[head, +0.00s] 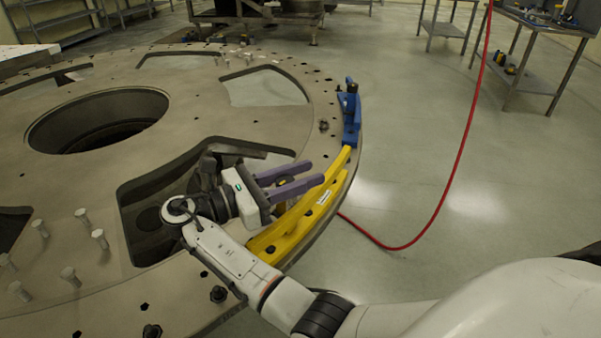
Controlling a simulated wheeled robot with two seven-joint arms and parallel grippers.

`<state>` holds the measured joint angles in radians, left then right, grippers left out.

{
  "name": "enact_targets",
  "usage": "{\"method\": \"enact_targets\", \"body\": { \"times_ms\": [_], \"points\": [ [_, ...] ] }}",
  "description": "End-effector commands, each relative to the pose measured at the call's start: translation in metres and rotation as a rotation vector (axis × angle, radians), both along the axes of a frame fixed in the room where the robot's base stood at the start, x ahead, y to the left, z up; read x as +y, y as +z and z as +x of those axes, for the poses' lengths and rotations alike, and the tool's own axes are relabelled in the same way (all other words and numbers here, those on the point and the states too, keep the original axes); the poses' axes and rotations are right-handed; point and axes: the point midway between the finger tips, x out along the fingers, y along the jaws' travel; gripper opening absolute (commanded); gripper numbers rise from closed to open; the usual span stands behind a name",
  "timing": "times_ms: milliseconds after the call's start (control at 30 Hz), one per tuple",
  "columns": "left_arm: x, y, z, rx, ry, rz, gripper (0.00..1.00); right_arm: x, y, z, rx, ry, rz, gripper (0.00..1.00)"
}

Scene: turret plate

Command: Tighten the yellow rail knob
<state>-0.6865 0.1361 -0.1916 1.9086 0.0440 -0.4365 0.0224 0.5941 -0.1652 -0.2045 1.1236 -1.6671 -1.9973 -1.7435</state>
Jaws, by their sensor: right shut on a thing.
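The yellow rail (296,222) is a curved bar along the right rim of the large round plate (225,118). My right gripper (309,174) reaches over the plate to the rail, its purple fingers pointing right. It is shut on a small dark knob (285,182) with a little yellow on it, between the two fingers. The fingers hide part of the knob and its seat on the rail. My left gripper is not in view.
A blue clamp-like fixture (351,116) sits on the rim beyond the rail. Several upright pins (99,238) stand on the plate at lower left. The plate has large cutouts. A red hose (449,185) hangs to the right over clear floor; a workbench (541,22) stands behind.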

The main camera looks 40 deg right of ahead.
Motion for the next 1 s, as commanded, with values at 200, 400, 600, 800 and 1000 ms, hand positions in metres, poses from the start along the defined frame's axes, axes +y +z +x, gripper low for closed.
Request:
{"method": "enact_targets", "body": {
  "times_ms": [200, 400, 600, 800, 1000],
  "points": [
    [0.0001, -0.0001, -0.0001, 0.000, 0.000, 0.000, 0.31, 0.0004, 0.0006, -0.0022, -0.002, -0.063, 0.000, 0.07],
    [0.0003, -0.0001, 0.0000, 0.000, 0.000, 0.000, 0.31, -0.0002, 0.0005, -0.0033, -0.003, -0.081, -0.002, 0.07],
    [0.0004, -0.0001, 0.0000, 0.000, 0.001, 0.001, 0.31, -0.0005, 0.0006, -0.0034, -0.003, -0.082, -0.003, 0.07],
    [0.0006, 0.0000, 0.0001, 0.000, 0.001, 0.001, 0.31, -0.0006, 0.0006, -0.0035, -0.003, -0.082, -0.003, 0.42],
    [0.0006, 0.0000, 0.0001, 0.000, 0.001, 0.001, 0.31, -0.0002, 0.0004, -0.0033, -0.002, -0.080, -0.002, 0.48]
  ]
}}
